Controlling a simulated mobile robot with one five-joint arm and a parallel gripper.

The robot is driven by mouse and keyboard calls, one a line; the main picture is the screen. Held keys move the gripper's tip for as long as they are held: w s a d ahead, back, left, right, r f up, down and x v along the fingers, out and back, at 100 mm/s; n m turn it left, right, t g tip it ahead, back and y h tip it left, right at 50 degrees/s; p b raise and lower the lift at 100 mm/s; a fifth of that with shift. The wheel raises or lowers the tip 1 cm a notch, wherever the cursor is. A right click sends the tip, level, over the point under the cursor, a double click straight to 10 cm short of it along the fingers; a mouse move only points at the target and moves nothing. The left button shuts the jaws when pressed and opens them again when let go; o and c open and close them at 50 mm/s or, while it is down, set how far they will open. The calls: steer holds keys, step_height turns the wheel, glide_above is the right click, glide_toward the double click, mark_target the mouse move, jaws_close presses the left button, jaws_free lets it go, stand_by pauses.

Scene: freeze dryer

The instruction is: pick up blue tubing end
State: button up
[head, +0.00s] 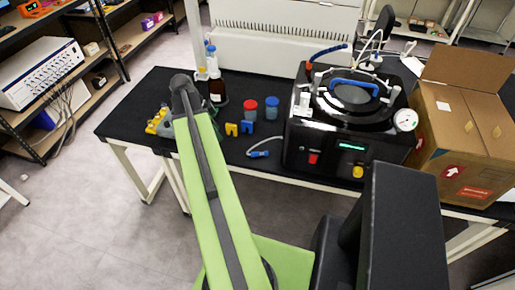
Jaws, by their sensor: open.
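A blue tubing end (258,154) lies on the black tabletop, left of the freeze dryer (300,140) and near the front edge. A thin pale tube (268,138) curves from it toward the freeze dryer. My green arm link reaches up to a dark joint over the left part of the table, left of the tubing end. My gripper cannot be made out; the arm hides what lies behind and below that joint. A blue handle bar and a blue-and-orange tube (327,50) show on top of the freeze dryer.
Blue and yellow small holders (239,128), red-lidded (250,109) and blue (271,107) jars and a brown bottle (217,90) stand between my arm and the freeze dryer. Yellow items (157,122) lie left. An open cardboard box (465,135) stands right. The tabletop (150,90) is bare at back left.

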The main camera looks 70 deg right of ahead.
steer(key=s+d+r+m, duration=0.1)
steer(key=s+d+m, duration=0.25)
steer(key=s, duration=0.25)
steer(key=b, duration=1.1)
glide_above(252, 153)
steer(key=w, duration=0.3)
steer(key=shift+g, duration=0.3)
steer(key=f, duration=1)
steer(key=shift+a+f, duration=0.4)
steer(key=shift+s+d+f, duration=0.1)
steer(key=shift+s+f, duration=0.05)
steer(key=shift+f, duration=0.15)
steer(key=shift+r, duration=0.1)
steer(key=b+x, duration=0.5)
steer(key=shift+s, duration=0.25)
jaws_close()
